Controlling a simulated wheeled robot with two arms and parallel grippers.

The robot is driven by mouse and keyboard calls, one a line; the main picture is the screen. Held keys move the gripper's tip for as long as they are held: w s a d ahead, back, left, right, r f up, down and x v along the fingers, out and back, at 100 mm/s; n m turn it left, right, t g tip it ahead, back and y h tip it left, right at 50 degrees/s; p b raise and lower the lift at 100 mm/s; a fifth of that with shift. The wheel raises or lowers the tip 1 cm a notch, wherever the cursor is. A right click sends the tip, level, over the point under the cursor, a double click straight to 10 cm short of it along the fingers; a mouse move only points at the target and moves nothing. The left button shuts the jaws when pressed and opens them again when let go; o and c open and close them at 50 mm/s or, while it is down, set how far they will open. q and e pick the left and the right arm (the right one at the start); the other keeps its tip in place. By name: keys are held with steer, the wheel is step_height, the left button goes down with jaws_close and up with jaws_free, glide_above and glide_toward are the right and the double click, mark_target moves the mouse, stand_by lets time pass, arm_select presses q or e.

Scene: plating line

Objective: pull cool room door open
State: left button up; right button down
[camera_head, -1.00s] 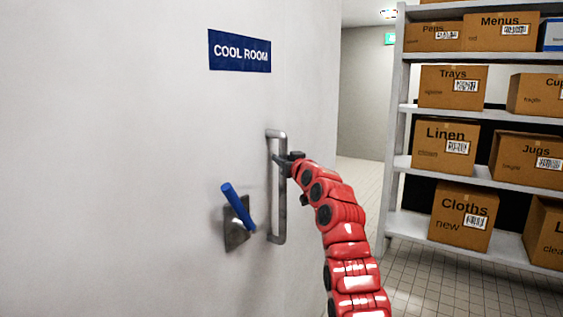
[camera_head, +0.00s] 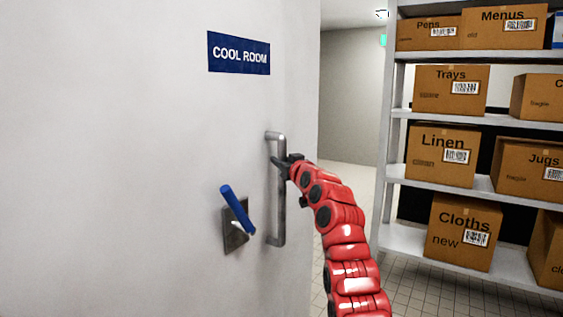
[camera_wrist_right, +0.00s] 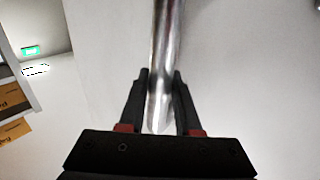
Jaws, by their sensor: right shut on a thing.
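The white cool room door (camera_head: 120,180) fills the left of the head view, with a blue COOL ROOM sign (camera_head: 239,53) on it. A vertical metal pull handle (camera_head: 278,220) stands near the door's right edge. My red right arm comes from below, and my right gripper (camera_head: 283,163) is shut on the upper part of the handle. In the right wrist view the handle bar (camera_wrist_right: 161,60) runs between the two dark fingers (camera_wrist_right: 161,85). A blue lever (camera_head: 237,208) on a metal plate sits left of the handle, tilted. My left gripper is not in view.
A shelf rack (camera_head: 395,120) with several labelled cardboard boxes stands to the right, including Linen (camera_head: 441,155) and Cloths (camera_head: 464,232). Tiled floor and a pale wall (camera_head: 347,95) show between the door edge and the rack.

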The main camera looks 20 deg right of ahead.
steer(key=shift+d+f, duration=0.3)
steer(key=shift+f, duration=0.25)
steer(key=c, duration=0.8)
jaws_free()
steer(key=shift+d, duration=0.1)
steer(key=shift+c, duration=0.2)
steer(key=shift+o, duration=1.2)
steer(key=shift+d+r, duration=0.1)
steer(key=shift+d, duration=0.05)
steer(key=s+b, duration=0.1)
steer(key=s, duration=1.6)
steer(key=shift+s+r+b, duration=0.2)
steer(key=shift+b, duration=0.2)
steer(key=shift+w, duration=0.1)
